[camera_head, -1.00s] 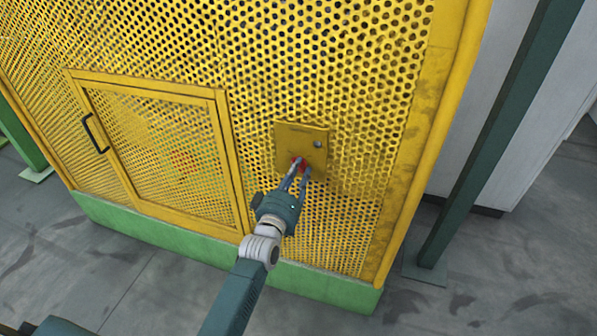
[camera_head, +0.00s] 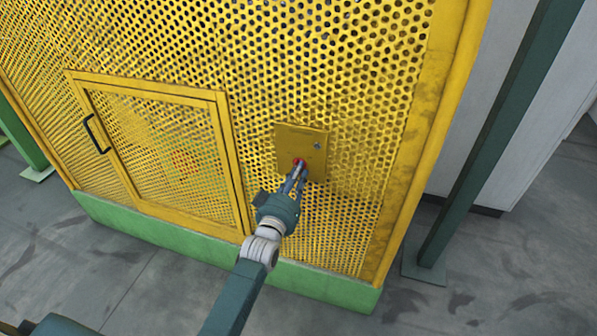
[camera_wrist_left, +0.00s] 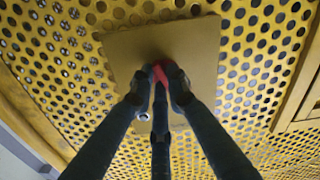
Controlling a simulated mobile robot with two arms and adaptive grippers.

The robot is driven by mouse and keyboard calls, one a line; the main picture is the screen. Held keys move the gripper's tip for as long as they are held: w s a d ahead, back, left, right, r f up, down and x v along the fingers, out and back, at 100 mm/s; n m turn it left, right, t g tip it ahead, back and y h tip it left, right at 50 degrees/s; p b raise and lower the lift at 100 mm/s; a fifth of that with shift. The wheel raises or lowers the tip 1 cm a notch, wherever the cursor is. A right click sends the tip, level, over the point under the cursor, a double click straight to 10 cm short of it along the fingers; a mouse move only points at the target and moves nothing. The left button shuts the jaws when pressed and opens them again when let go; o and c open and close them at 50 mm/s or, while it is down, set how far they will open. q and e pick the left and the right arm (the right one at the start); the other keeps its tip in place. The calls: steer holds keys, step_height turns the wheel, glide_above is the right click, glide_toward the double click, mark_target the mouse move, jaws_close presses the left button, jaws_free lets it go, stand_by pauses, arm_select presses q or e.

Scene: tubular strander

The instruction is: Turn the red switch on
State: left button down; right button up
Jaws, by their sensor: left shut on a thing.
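The red switch (camera_head: 298,162) sits on a yellow plate (camera_head: 290,137) on the perforated yellow panel. My left gripper (camera_head: 299,170) reaches up to it from below, and its fingers are closed together on the switch. In the left wrist view the red switch (camera_wrist_left: 160,72) shows between the fingertips of the left gripper (camera_wrist_left: 161,78), against the plate (camera_wrist_left: 200,50). Most of the switch is hidden by the fingers, so its turned position cannot be told. My right gripper is in neither view.
A small round grey fitting (camera_head: 317,146) is on the plate, right of the switch. A framed mesh door (camera_head: 222,140) with a black handle (camera_head: 95,134) is to the left. A dark green post (camera_head: 480,170) stands at the right. Grey floor lies in front.

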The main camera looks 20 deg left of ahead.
arm_select(q)
steer(key=shift+a+f+m, duration=0.1)
steer(key=shift+a+m, duration=0.05)
steer(key=shift+m, duration=2.05)
steer(key=shift+a+f+m, duration=0.1)
steer(key=shift+m, duration=2.1)
steer(key=shift+a+f+m, duration=0.1)
steer(key=shift+a+m, duration=0.05)
steer(key=shift+m, duration=2.05)
steer(key=c, duration=2)
jaws_free()
steer(key=shift+r, duration=0.1)
steer(key=shift+s, duration=0.1)
steer(key=s, duration=1.2)
steer(key=shift+a, duration=0.25)
